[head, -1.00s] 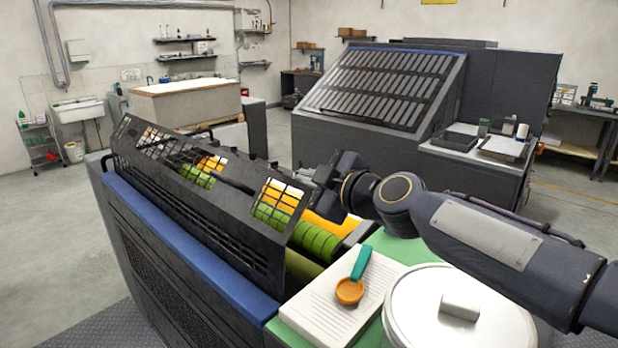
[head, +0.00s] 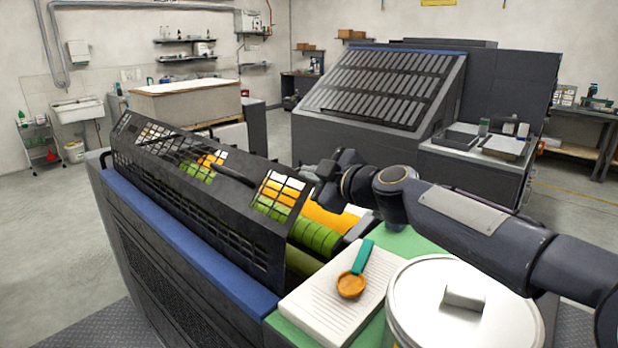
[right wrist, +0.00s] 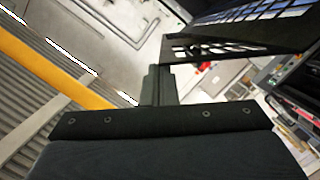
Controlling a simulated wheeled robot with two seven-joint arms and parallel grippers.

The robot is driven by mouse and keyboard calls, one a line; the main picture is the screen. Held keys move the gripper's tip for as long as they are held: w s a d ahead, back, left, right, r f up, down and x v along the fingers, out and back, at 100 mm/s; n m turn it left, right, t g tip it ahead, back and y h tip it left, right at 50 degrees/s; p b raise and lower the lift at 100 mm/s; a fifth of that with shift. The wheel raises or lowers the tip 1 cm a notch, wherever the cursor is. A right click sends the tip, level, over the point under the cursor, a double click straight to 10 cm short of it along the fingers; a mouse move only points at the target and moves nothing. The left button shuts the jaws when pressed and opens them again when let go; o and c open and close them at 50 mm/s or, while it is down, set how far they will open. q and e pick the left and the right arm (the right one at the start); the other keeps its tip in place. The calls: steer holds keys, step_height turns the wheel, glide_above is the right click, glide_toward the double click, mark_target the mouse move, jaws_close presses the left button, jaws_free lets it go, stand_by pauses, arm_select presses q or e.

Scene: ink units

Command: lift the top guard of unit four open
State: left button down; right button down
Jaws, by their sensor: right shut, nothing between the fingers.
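The top guard (head: 215,212) is a long dark cover with slotted windows on the near ink unit. It stands tilted up, and green and orange rollers (head: 318,238) show through and beside it. In the right wrist view the guard (right wrist: 215,49) shows at the upper right. My right gripper (head: 318,180) is at the guard's upper right end, on its far side. Its fingers (right wrist: 155,85) are shut and empty in the right wrist view, close to the guard's edge; I cannot tell whether they touch it. My left gripper is out of view.
A white pad (head: 322,302) with an orange-and-teal scoop (head: 352,282) lies on the green top at front right, beside a large white lidded tub (head: 425,293). Another dark unit (head: 355,140) stands behind. Open floor lies at left.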

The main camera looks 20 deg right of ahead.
steer(key=w+d+f+m+b, duration=0.2)
steer(key=w+d+f+b, duration=0.2)
steer(key=d+b, duration=0.1)
steer(key=shift+d+f+m+g, duration=0.15)
steer(key=shift+d+m+g, duration=0.25)
steer(key=shift+d, duration=0.15)
